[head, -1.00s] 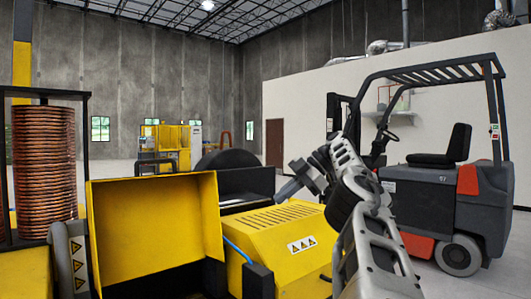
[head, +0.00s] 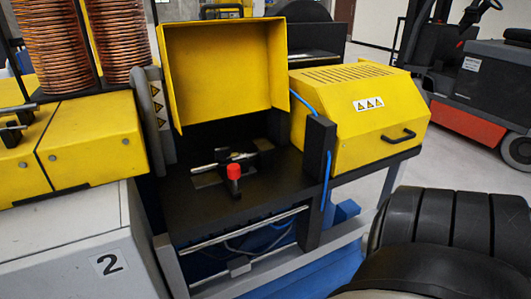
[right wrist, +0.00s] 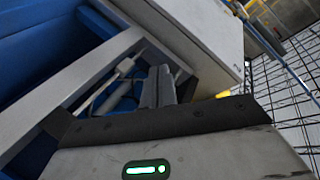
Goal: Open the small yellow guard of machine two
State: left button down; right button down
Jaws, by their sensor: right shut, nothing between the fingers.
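Machine two carries a "2" label (head: 109,262) on its pale cabinet, in the head view. A yellow guard (head: 222,75) stands raised at its middle, with the bay below uncovered. A red-topped knob (head: 234,172) and dark metal parts show in that bay. To the right, a yellow vented cover (head: 350,110) with warning triangles and a black handle (head: 399,136) is down. My right gripper (right wrist: 158,86) is shut and empty in the right wrist view, near a pale frame bar and blue panels. It is not visible in the head view. My left gripper is in no view.
Copper coils (head: 53,48) stand at the upper left above yellow boxes. A black post (head: 318,165) with a blue hose stands between the bay and the vented cover. A forklift (head: 485,85) is at the back right. My black ribbed arm link fills the lower right.

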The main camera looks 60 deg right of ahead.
notch_tip(320, 180, down, 10)
jog(key=n+g+h, duration=0.4)
jog(key=g+h, duration=0.4)
jog(key=g, duration=0.4)
jog(key=w+a+r+n+t+h, duration=0.25)
jog(key=w+a+r+t, duration=0.2)
jog(key=w+a, duration=0.55)
jog(key=w+a+r+m+t+y, duration=0.1)
jog(key=w+a+r+t, duration=0.1)
jog(key=a, duration=0.5)
jog(key=w+a+r+m+t+y, duration=0.1)
jog(key=w+a+r+t, duration=0.1)
jog(key=a+r, duration=0.2)
jog(key=w+a+r+m+t+y, duration=0.1)
jog(key=w+a+r+t, duration=0.1)
jog(key=a, duration=0.9)
jog(key=shift+w+r+m+y, duration=0.35)
jog(key=shift+w+r, duration=0.1)
jog(key=shift+a, duration=0.15)
